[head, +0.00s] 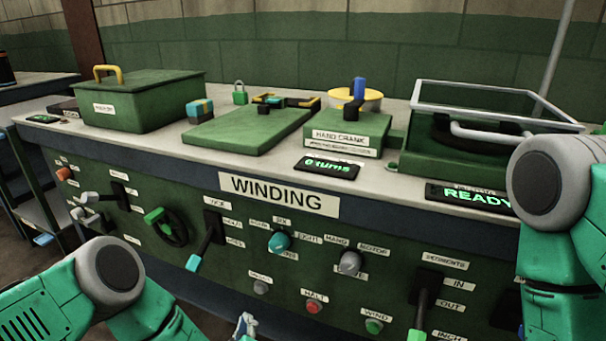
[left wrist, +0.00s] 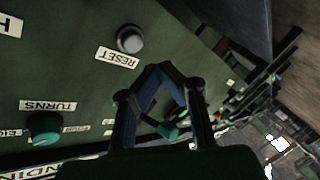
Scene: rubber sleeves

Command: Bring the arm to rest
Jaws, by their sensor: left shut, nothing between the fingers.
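My left arm (head: 60,300) comes in from the lower left in the head view, in front of the panel. Only a small part of my left gripper (head: 245,326) shows at the bottom edge, below the grey RESET button (head: 260,287). In the left wrist view the fingers of my left gripper (left wrist: 162,68) meet at their tips, shut and empty. The RESET button (left wrist: 130,38) is beside the tips there, apart from them in the picture. My right arm (head: 565,200) stands at the right edge of the head view; its gripper is out of view.
The green WINDING panel (head: 220,290) carries a handwheel (head: 170,227), levers, knobs and buttons. On the bench top are a lidded green box (head: 140,100), a hand crank unit (head: 350,128) and a clear-covered turntable (head: 480,130). A side table (head: 35,100) stands at left.

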